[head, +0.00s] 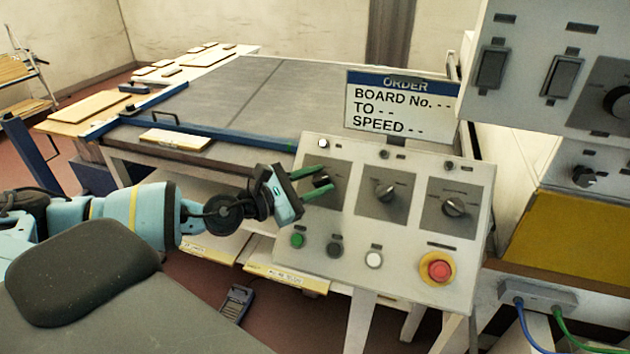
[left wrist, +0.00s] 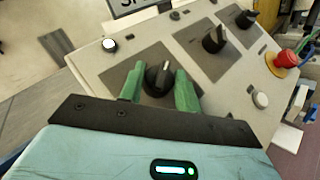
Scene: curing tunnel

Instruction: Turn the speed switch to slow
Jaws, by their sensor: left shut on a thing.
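The control panel (head: 330,258) faces me with three dark rotary knobs on grey plates. My left gripper (head: 317,184) is at the leftmost knob (head: 322,181); its green fingers are shut on that knob. In the left wrist view the fingers stand on either side of this knob (left wrist: 158,78), whose white mark points up and slightly right. The middle knob (head: 387,191) and right knob (head: 454,207) are free. The knob labels are too small to read, so I cannot tell which one is the speed switch. My right gripper is not in view.
An order sign (head: 402,104) reading "BOARD No., TO, SPEED" stands behind the panel. Below the knobs are a green button (head: 297,240), a black one, a white one and a red stop button (head: 439,270). A second panel (head: 530,107) stands close on the right.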

